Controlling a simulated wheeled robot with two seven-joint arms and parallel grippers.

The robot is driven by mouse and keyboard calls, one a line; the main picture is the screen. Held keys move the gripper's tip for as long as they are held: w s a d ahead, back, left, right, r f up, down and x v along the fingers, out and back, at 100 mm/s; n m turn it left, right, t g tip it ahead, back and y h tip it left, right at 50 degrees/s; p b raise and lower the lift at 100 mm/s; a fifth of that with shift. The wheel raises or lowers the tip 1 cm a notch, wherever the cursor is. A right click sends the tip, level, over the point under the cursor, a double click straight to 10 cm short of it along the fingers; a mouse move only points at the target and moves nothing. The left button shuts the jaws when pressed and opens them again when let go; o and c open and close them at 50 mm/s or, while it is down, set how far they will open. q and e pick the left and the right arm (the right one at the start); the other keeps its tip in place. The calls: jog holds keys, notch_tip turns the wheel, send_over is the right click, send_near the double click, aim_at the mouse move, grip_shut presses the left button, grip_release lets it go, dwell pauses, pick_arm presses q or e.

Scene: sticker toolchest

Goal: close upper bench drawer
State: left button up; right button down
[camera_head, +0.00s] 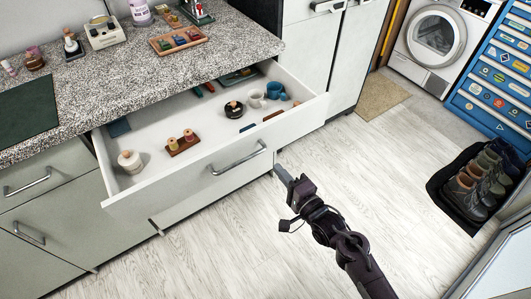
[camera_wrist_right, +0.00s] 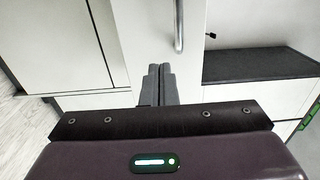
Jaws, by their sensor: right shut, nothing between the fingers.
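The upper bench drawer (camera_head: 190,178) is pulled out below the granite worktop, in the head view. Its white front has a metal bar handle (camera_head: 236,160). My right gripper (camera_head: 281,173) is shut and empty, just to the right of the handle and near the drawer front. Whether it touches the front cannot be told. In the right wrist view, the closed fingers (camera_wrist_right: 159,84) point toward a white panel with a metal bar handle (camera_wrist_right: 178,28). My left gripper is not in view.
Inside the drawer are a lidded white pot (camera_head: 130,161), mugs (camera_head: 256,98), a small wooden tray (camera_head: 183,145) and other small items. The worktop (camera_head: 130,85) holds several objects. Shoes (camera_head: 470,187) stand on a dark mat at the right. The wooden floor before the drawer is clear.

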aim_at(259, 147)
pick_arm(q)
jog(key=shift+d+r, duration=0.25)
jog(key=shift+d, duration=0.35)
pick_arm(e)
jog(key=x, duration=0.8)
jog(key=shift+d, duration=0.1)
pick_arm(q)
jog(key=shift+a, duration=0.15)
pick_arm(e)
jog(key=shift+w, duration=0.1)
